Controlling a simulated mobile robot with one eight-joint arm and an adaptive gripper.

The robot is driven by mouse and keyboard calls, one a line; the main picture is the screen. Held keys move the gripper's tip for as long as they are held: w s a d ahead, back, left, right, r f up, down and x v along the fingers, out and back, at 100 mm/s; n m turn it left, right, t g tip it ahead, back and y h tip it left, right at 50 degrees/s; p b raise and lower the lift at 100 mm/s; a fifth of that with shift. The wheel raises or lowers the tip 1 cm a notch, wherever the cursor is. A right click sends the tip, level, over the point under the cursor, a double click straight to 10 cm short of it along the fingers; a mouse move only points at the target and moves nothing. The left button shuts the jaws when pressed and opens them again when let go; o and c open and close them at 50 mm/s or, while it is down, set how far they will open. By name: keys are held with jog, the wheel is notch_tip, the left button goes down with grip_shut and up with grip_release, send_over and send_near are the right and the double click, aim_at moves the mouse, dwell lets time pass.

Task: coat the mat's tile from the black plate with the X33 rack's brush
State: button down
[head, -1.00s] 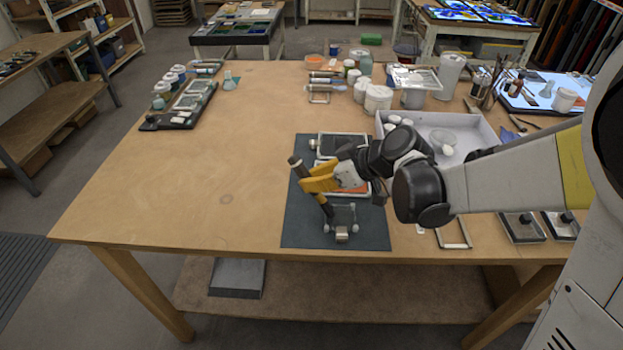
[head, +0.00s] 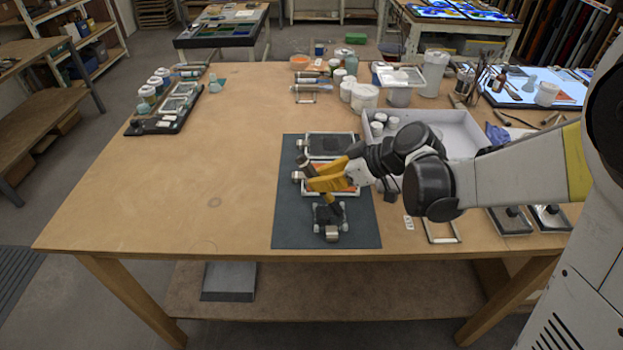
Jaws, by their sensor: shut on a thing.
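My gripper (head: 318,182), with yellow fingers, is shut on a brush above the middle of the dark mat (head: 290,225). The tile (head: 326,212) lies at the mat's front between small pale corner holders and looks dark. The black plate (head: 330,145) lies at the mat's back in a pale frame. An orange plate (head: 317,192) lies between them, partly hidden by my gripper. No rack label is readable.
A rack with jars (head: 160,122) stands at the back left. A white tray (head: 470,130), a white tub (head: 364,97) and other jars crowd the back right. A metal block (head: 331,233) sits at the tile's front.

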jog(key=shift+d, duration=0.45)
jog(key=shift+r, duration=0.1)
notch_tip(320, 180, up, 5)
jog(key=p, duration=0.4)
dwell(0.5)
